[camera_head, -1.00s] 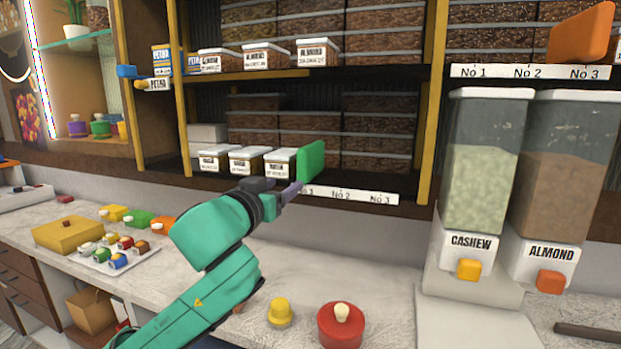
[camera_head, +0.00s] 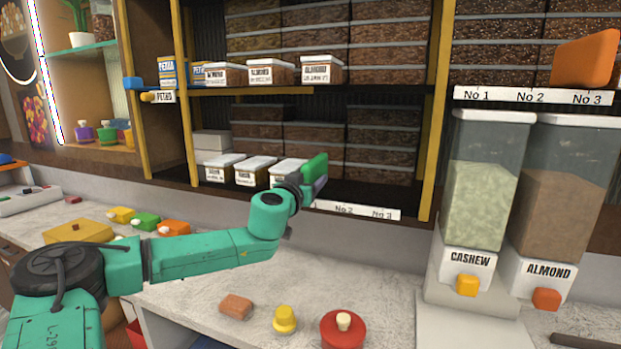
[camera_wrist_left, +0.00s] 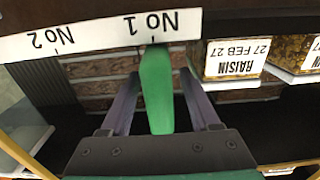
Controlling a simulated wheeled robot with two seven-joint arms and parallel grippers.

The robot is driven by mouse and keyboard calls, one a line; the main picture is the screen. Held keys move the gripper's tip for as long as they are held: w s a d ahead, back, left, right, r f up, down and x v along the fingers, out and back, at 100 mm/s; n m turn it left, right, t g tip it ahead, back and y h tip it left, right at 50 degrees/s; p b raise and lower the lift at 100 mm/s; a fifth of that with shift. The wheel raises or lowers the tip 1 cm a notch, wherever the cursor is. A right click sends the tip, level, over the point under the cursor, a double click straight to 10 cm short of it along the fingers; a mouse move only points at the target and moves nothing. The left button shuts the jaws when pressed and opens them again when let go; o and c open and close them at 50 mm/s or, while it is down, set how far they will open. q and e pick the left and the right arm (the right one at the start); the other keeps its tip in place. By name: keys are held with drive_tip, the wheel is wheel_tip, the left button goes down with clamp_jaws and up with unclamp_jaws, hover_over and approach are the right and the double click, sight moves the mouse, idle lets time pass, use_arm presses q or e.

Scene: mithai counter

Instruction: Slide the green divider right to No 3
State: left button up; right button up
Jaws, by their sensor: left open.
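The green divider (camera_head: 314,168) stands at the front edge of the middle shelf, by the No 1 end of the white number strip (camera_head: 356,210). My left gripper (camera_head: 311,189) is at the divider, and its arm partly hides it and the No 1 mark. In the left wrist view, the green divider (camera_wrist_left: 157,92) stands between the two open fingers, with a visible gap on each side. It lines up with No 1 on the strip (camera_wrist_left: 98,34), which appears upside down there. No 3 shows at the strip's right end in the head view. My right gripper is not in view.
Labelled boxes (camera_head: 256,171) stand left of the divider on the shelf. The shelf front right of the divider is clear. An orange divider (camera_head: 583,60) stands above another number strip. Cashew (camera_head: 481,190) and almond dispensers and a red-lidded pot (camera_head: 343,330) stand on the counter.

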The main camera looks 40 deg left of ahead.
use_arm(q)
clamp_jaws()
idle(1.5)
